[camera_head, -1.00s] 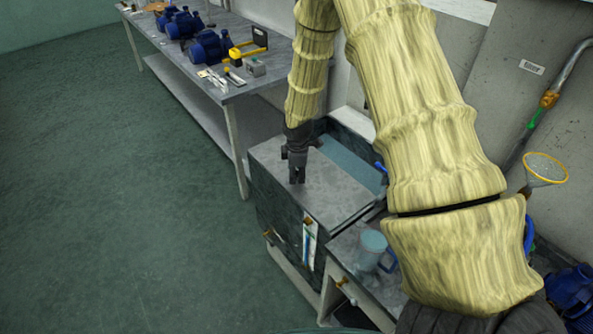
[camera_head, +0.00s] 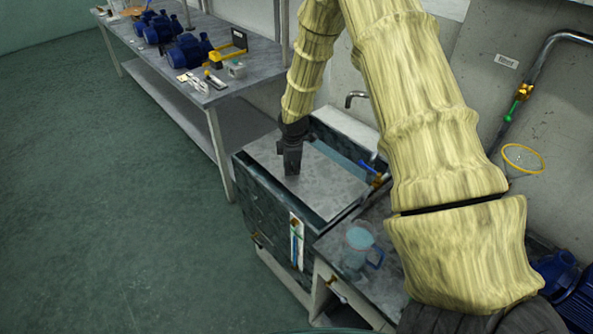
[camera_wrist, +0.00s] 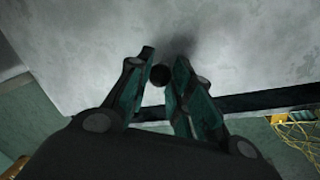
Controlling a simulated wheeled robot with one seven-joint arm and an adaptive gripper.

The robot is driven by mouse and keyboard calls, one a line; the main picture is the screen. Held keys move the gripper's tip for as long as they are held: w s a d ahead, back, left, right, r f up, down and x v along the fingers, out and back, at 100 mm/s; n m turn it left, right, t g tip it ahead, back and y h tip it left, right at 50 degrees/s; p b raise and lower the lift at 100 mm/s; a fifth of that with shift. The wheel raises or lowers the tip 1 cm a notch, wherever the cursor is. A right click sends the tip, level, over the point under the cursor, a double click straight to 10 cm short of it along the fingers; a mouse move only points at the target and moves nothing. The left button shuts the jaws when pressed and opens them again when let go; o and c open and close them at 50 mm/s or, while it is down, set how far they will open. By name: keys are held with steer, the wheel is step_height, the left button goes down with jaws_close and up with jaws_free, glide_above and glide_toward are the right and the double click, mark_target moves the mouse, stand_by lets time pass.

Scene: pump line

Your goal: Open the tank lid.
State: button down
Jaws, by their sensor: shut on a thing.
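The tank (camera_head: 270,217) is a dark box with a mottled front, in the middle of the head view. Its flat grey lid (camera_head: 325,180) lies across the top. A narrow blue-grey strip of the inside shows behind the lid, and a dark strip runs along its front edge. My gripper (camera_head: 292,172) points down at the lid's left part. In the wrist view the pale lid (camera_wrist: 90,40) fills the upper picture, and my gripper (camera_wrist: 160,68) is shut on a small dark round knob (camera_wrist: 159,75). Whether the lid is raised I cannot tell.
A clear blue-tinted jug (camera_head: 357,250) stands on the low bench right of the tank. A tap (camera_head: 356,97) and a pipe valve (camera_head: 376,180) are close behind it. A workbench (camera_head: 215,90) with blue pumps stands at the back left. The left floor is clear.

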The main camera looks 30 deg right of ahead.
mark_target(310, 161)
steer(key=d, duration=0.3)
steer(key=w+d, duration=0.1)
steer(key=d, duration=0.4)
steer(key=shift+w+d+p, duration=0.2)
steer(key=shift+d+p, duration=0.15)
steer(key=shift+p, duration=0.05)
steer(key=c, duration=1.3)
jaws_free()
steer(key=shift+o, duration=0.2)
steer(key=shift+r, duration=0.15)
step_height(310, 161, up, 12)
steer(key=s+a, duration=0.1)
steer(key=s, duration=0.1)
steer(key=shift+f, duration=0.25)
